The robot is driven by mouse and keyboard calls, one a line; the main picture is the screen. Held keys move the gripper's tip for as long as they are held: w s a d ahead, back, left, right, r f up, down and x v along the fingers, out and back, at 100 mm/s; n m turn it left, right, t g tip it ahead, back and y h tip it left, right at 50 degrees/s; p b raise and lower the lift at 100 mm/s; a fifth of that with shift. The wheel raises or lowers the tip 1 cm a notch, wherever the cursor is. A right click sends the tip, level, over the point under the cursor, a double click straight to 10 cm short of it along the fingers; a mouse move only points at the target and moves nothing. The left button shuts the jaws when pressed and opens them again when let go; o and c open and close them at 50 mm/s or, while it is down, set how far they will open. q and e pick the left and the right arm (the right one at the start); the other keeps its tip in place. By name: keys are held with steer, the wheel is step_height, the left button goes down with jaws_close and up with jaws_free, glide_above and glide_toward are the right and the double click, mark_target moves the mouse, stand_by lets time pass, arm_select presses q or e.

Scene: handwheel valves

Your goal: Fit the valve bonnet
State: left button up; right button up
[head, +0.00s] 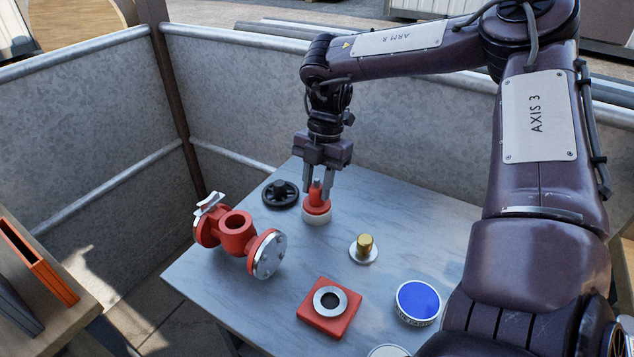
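The red valve body (237,232) lies on the left of the table, with an open round neck facing up and a grey flange plate at its near right end. The red bonnet (317,206), with a grey stem on top, stands upright on a small white round base (317,218) near the table's back. My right gripper (318,189) points straight down over the bonnet, its two fingers apart on either side of the stem and upper part. Contact with the fingers is not clear. My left gripper is out of view.
A black handwheel (280,194) lies left of the bonnet. A brass piece (364,244) stands on a pale disc. In front are a red block with a grey ring (329,301) and a blue-topped round tin (418,301). Grey panels enclose the back. The table (430,225) is clear at the right.

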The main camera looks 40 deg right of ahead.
steer(key=shift+r, duration=0.1)
steer(key=shift+c, duration=0.2)
steer(key=shift+s+a+p+v, duration=0.1)
steer(key=shift+a+p+v, duration=0.1)
steer(key=shift+p+v, duration=0.7)
steer(key=shift+s+a+p+v, duration=0.1)
steer(key=shift+a+p+v, duration=0.15)
steer(key=shift+p+v, duration=0.65)
steer(key=shift+a+p+v, duration=0.2)
steer(key=shift+p+v, duration=0.5)
steer(key=shift+v, duration=0.4)
steer(key=shift+r, duration=0.15)
steer(key=shift+o, duration=1.3)
jaws_close()
